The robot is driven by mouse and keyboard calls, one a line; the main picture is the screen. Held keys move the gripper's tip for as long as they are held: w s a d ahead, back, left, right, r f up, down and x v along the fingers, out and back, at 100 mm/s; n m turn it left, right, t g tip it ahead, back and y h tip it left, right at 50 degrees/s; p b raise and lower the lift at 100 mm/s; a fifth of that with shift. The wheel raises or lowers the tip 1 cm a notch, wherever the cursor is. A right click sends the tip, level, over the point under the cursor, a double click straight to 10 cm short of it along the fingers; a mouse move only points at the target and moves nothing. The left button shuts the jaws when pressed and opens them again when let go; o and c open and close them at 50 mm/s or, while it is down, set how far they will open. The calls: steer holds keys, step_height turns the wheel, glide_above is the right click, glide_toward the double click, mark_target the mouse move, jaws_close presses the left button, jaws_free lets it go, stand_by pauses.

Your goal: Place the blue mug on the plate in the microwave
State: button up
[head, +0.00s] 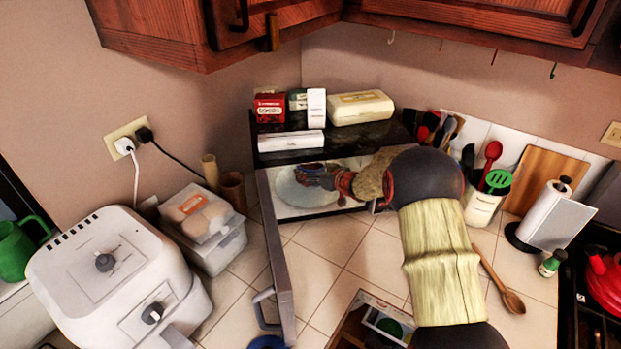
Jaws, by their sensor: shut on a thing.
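My gripper (328,179) reaches from the right into the open microwave (337,146). It is shut on a small dark blue object, which appears to be the blue mug (310,170). The mug is over the round pale plate (296,198) inside the microwave. My gripper and arm hide part of the mug and the plate's right side. I cannot tell whether the mug touches the plate. The microwave door (279,265) stands open on the left, swung toward me, with its handle low.
Boxes (291,140) and a yellowish container (361,107) sit on the microwave. A white air fryer (115,285) and a lidded box (203,232) stand left of the door. A wooden spoon (511,300) lies on the right.

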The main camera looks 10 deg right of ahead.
steer(key=shift+w+a+r, duration=0.1)
steer(key=shift+w+a, duration=0.05)
steer(key=shift+w, duration=0.15)
steer(key=shift+w+a+f, duration=0.1)
steer(key=shift+w+f, duration=0.1)
steer(key=shift+w, duration=0.05)
steer(key=shift+f+b, duration=0.8)
steer(key=shift+f, duration=0.75)
steer(key=shift+f, duration=0.15)
steer(key=o, duration=1.6)
